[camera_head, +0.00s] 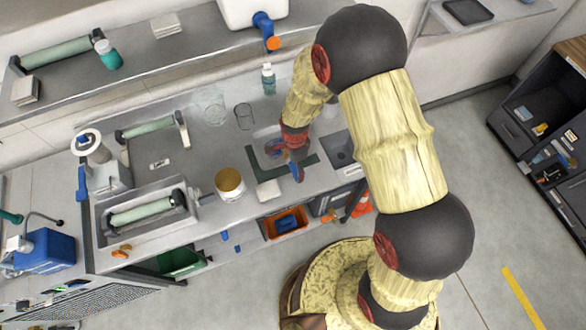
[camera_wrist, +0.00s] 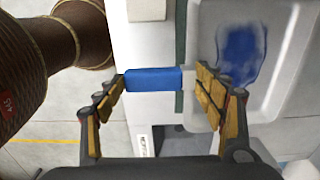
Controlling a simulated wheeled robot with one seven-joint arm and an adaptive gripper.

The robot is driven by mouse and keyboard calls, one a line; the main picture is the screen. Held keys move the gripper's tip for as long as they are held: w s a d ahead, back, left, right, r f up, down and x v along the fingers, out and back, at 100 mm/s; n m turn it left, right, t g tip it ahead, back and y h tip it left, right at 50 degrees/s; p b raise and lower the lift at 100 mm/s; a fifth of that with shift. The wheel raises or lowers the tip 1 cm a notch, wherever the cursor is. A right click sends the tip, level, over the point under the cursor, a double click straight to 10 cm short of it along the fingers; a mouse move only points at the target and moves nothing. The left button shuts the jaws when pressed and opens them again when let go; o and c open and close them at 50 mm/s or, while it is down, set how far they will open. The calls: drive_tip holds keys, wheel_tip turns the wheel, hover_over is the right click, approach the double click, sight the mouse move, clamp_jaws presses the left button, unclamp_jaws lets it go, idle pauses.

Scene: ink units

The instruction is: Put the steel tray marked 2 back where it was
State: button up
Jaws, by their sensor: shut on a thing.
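My gripper (camera_wrist: 162,78) is shut on a blue bar-shaped piece (camera_wrist: 153,79), with a pale end by the right finger. Whether this piece belongs to a tray cannot be told. Beside it lies a pale tray (camera_wrist: 291,20) with a blue ink patch on its floor. In the head view my gripper (camera_head: 295,166) is low over the bench, at the front of that pale tray (camera_head: 262,134), which my arm partly hides. A grey tray (camera_head: 341,138) stands just to the right, partly behind my arm. I can read no 2 on either tray.
A dark green strip (camera_head: 311,160) lies on the bench by my gripper. A white block (camera_head: 269,191) and a gold-topped jar (camera_head: 229,180) stand to the left. A metal trough (camera_head: 178,225) with a green roller sits further left. Glass beakers (camera_head: 209,103) and a bottle (camera_head: 268,80) stand behind.

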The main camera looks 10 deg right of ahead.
drive_tip(key=shift+w+a+f, duration=0.15)
drive_tip(key=shift+w+f, duration=0.1)
drive_tip(key=shift+f, duration=1.65)
drive_tip(key=shift+f, duration=0.15)
drive_tip(key=o, duration=1.2)
drive_tip(key=shift+c, duration=0.2)
